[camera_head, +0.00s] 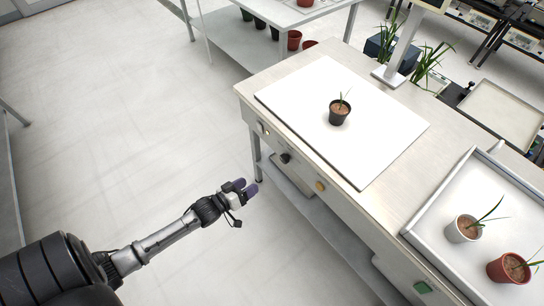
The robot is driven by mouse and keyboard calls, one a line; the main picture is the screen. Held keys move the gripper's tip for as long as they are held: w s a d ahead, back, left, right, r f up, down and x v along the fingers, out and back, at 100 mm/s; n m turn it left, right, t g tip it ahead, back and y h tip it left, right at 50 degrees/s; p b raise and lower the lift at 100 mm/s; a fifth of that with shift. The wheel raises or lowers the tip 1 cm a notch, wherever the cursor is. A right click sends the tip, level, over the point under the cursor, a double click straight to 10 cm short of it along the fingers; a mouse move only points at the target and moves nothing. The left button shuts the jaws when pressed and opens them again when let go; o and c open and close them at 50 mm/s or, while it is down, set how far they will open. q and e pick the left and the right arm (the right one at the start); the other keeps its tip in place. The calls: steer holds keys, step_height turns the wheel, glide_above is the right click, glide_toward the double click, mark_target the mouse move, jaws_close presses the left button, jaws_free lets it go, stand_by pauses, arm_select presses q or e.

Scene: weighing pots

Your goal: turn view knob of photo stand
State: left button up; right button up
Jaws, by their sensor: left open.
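The photo stand (392,183) is a metal bench with a white board on top and controls along its front face. A dark round knob (285,158) sits on that face, left of a yellow-orange round control (320,186). I cannot read any label on them. My left gripper (246,188) has purple fingertips. It is open and empty, over the floor in front of the bench, to the left of and lower in the picture than the dark knob, apart from it. My right gripper is out of view.
A black pot with a seedling (340,112) stands on the white board (375,155). A tray (410,233) at right holds a white pot (463,229) and a red pot (508,268). A green control (422,287) is low on the front.

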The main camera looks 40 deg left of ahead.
arm_select(q)
step_height(320, 180, up, 3)
steer(key=d+n+t+h, duration=0.1)
steer(key=t, duration=0.1)
steer(key=n+b, duration=0.1)
steer(key=b, duration=0.3)
glide_toward(283, 160)
steer(key=w, duration=0.4)
steer(key=w+f, duration=0.1)
steer(key=w, duration=0.2)
steer(key=shift+d, duration=0.2)
steer(key=shift+w+d+b, duration=0.15)
steer(key=shift+w+b, duration=0.25)
steer(key=shift+w, duration=0.55)
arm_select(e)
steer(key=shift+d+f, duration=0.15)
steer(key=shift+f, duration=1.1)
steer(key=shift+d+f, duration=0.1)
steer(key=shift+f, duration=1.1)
arm_select(q)
steer(key=shift+c, duration=0.4)
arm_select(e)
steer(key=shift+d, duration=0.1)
